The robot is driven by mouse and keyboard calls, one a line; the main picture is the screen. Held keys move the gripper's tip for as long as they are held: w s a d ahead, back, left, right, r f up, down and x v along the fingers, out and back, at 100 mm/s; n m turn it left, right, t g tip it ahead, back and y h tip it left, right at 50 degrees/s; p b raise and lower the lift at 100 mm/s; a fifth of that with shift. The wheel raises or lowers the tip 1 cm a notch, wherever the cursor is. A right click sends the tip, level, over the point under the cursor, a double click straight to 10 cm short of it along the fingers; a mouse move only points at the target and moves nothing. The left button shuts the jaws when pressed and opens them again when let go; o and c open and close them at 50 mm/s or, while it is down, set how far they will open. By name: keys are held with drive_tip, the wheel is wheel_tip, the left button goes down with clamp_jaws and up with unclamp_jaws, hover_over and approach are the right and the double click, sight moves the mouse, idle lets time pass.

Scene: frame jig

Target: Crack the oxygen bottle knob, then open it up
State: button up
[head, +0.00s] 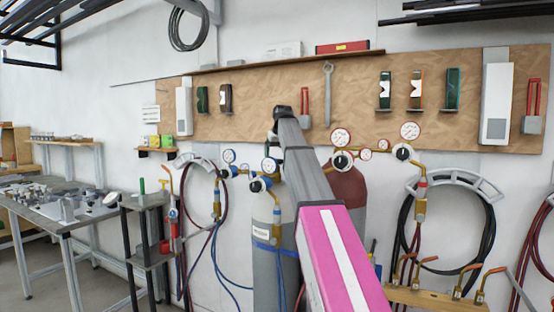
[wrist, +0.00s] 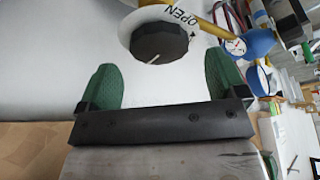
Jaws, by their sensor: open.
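In the wrist view a black round knob (wrist: 160,43) with a white pointer line sits on a white disc marked OPEN (wrist: 183,14). My gripper (wrist: 163,80) is open, its two green fingertips apart and empty. The knob lies just beyond the fingertips, roughly centred between them and not clasped. In the head view a grey bottle (head: 262,217) with a blue band stands partly behind my arm, with blue-bodied gauges (head: 258,185) near its top.
A maroon bottle (head: 352,190) stands right of the grey one, with red-rimmed gauges (head: 341,137) above. Hoses hang on both sides. A torch rack (head: 430,298) is at lower right. A tool board (head: 250,125) covers the wall behind. A metal workbench (head: 60,210) is at left.

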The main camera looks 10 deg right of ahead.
drive_tip(key=shift+x, duration=1.35)
drive_tip(key=c, duration=0.9)
drive_tip(key=shift+c, duration=0.2)
drive_tip(key=shift+n, duration=0.4)
drive_tip(key=shift+n+g+y, duration=0.5)
drive_tip(key=shift+n+y, duration=0.6)
drive_tip(key=shift+n, duration=1.3)
drive_tip(key=o, duration=0.9)
